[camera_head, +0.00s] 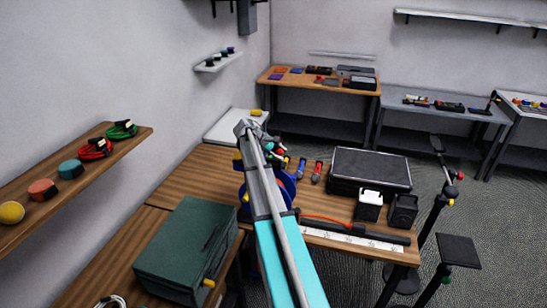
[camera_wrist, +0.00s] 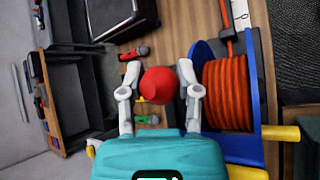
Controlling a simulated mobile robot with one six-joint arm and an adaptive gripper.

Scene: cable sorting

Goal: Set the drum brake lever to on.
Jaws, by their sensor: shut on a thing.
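The brake lever's red round knob (camera_wrist: 159,85) sits between the two grey fingers of my gripper (camera_wrist: 161,76) in the wrist view. My gripper is shut on this knob. The lever's shaft below the knob is hidden, so I cannot tell its setting. The cable drum has blue flanges (camera_wrist: 248,70) and is wound with orange cable (camera_wrist: 226,93), just right of the fingers in the wrist view. In the head view the drum's blue flange (camera_head: 288,184) shows partly behind my arm on the wooden workbench (camera_head: 205,168).
A white ruled strip (camera_head: 352,239) runs along the front edge. A green box (camera_head: 187,248) is at left.

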